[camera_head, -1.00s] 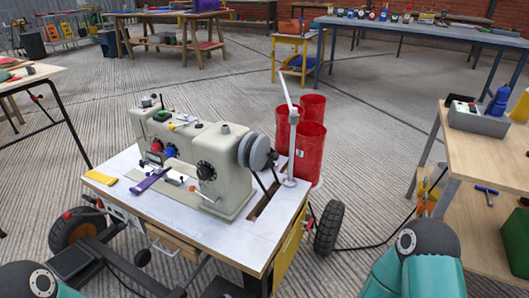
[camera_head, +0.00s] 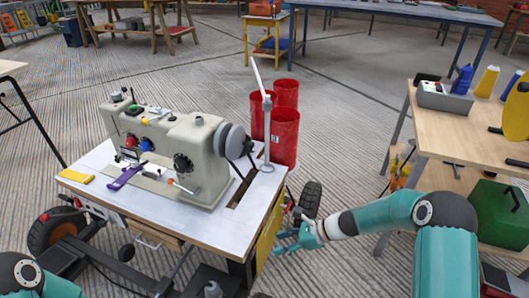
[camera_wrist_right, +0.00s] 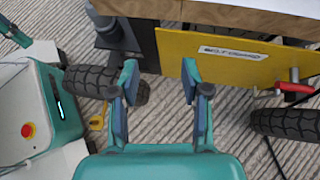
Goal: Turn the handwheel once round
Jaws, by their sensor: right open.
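The handwheel (camera_head: 231,141) is a grey round wheel on the right end of the cream sewing machine (camera_head: 196,146), which stands on a white-topped wheeled table (camera_head: 225,225). My right gripper (camera_head: 290,238) is low beside the table's right side, below the tabletop and well apart from the handwheel. In the right wrist view its two fingers (camera_wrist_right: 160,85) are spread with nothing between them, facing the yellow side panel (camera_wrist_right: 222,59). The handwheel is outside the wrist view. At the lower left of the head view only part of my left arm shows; its gripper is out of view.
Red bins (camera_head: 284,135) and a white post (camera_head: 265,120) stand close behind and right of the handwheel. A tyre (camera_head: 310,198) is near my right gripper. A wooden bench (camera_head: 465,130) with a green box (camera_head: 495,212) stands to the right.

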